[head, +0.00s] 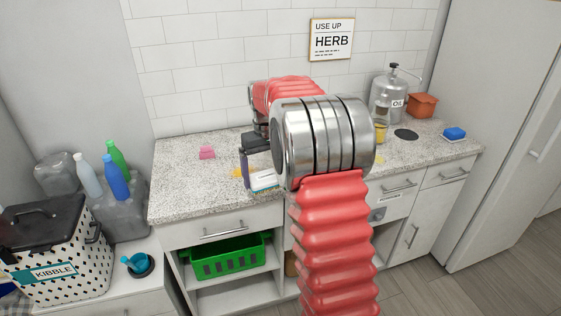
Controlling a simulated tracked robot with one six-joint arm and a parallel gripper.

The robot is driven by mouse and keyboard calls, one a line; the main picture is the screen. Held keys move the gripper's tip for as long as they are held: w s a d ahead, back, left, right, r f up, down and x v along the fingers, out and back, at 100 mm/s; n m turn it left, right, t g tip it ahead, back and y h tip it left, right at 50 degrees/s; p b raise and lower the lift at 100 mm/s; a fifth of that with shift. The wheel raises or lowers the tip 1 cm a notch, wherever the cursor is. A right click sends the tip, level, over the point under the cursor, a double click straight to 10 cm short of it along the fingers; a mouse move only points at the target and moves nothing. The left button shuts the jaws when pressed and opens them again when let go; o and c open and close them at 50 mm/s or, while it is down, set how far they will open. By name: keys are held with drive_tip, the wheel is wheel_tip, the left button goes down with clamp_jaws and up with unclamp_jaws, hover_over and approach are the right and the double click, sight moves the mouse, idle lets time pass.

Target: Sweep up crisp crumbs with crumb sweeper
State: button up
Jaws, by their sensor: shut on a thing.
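My gripper (258,170) is low over the left part of the speckled counter (195,185), partly hidden behind my own arm. It is shut on the crumb sweeper (264,184), a small white and teal piece at or just above the counter near its front edge. I cannot tell whether the sweeper touches the surface. Yellow crisp crumbs (238,173) show on the counter just left of the gripper. My arm hides the counter behind and to the right.
A pink item (207,153) lies at the back left. A green basket (230,257) sits on the shelf below. The counter's left end is clear.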

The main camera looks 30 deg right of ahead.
drive_tip(key=s+a+f, duration=0.1)
drive_tip(key=a+f, duration=0.2)
drive_tip(key=a, duration=0.4)
drive_tip(key=s+a+f, duration=0.1)
drive_tip(key=a+f, duration=0.2)
drive_tip(key=a, duration=0.3)
drive_tip(key=s+a+f+n, duration=0.1)
drive_tip(key=a+f, duration=0.2)
drive_tip(key=a, duration=0.4)
drive_tip(key=shift+a, duration=0.3)
